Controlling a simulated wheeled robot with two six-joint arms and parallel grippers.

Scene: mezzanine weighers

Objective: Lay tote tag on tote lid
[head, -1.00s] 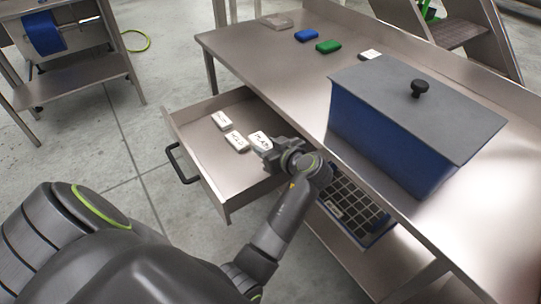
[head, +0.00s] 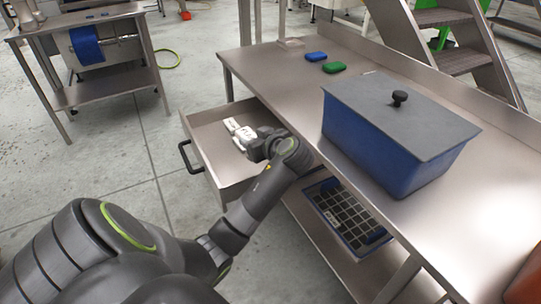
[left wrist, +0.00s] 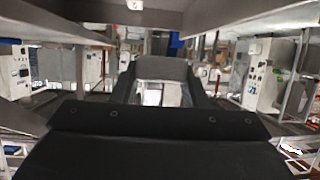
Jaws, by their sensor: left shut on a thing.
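The tote (head: 375,150) is blue and stands on the steel bench. Its grey tote lid (head: 440,127) has a black knob (head: 400,97) and nothing lying on it. My left gripper (head: 254,142) is over the open drawer (head: 213,150), shut on a white tote tag (head: 244,134) with dark print. The gripper hides part of this tag. Another white tag (head: 231,124) is just beyond it in the drawer. In the left wrist view, my dark left fingers (left wrist: 163,88) stand either side of a pale shape that I cannot identify for certain. My right gripper is out of view.
A blue block (head: 316,57) and a green block (head: 334,67) lie at the bench's far end, near a grey flat item (head: 290,43). A gridded blue tray (head: 350,215) sits on the lower shelf. The bench top right of the tote is clear.

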